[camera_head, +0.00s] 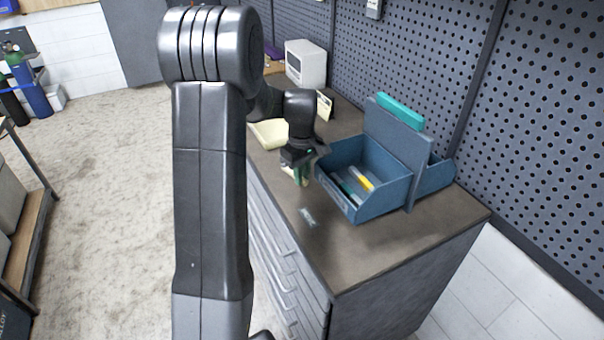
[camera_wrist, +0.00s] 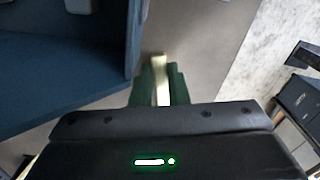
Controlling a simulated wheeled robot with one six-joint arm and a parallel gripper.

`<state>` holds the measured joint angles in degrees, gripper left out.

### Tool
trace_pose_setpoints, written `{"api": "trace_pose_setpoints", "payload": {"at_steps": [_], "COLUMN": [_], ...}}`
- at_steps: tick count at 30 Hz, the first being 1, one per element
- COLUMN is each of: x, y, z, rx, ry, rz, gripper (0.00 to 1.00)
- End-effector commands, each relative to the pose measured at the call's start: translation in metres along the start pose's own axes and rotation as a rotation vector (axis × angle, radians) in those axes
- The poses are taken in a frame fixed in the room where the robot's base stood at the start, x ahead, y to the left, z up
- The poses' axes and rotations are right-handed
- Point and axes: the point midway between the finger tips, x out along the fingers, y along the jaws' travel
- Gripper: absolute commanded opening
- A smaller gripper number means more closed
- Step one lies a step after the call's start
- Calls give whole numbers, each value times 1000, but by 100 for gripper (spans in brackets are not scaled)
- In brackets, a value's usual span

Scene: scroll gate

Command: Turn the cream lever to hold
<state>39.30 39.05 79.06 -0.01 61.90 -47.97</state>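The cream lever (camera_wrist: 159,80) shows in the wrist view as a pale bar between the green fingers of my gripper (camera_wrist: 162,88). The fingers lie close along both its sides with no clear gap, so my gripper looks shut on it. In the head view my gripper (camera_head: 300,174) points down at the counter's left edge, just left of the blue bin. A pale bit of the lever (camera_head: 288,171) shows beside the fingers there. The lever's base and any hold marking are hidden or too small to read.
An open blue bin (camera_head: 345,206) with a tall divider and teal handle (camera_head: 400,111) stands close right of my gripper, holding several small items. A cream tray (camera_head: 268,134) lies behind. A small label (camera_head: 308,217) is on the counter (camera_head: 370,255), whose front is otherwise clear.

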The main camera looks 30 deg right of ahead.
Motion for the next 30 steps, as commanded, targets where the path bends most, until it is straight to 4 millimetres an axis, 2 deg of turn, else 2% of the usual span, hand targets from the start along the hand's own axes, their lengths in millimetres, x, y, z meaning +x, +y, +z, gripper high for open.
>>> {"api": "trace_pose_setpoints", "payload": {"at_steps": [8, 21, 30], "x": [0, -1, -1], "y": [1, 26, 30], "z": [0, -5, -7], "rx": [-11, -338, -400], "ry": [0, 1, 1], "rz": [0, 1, 2], "gripper": [0, 0, 0]}}
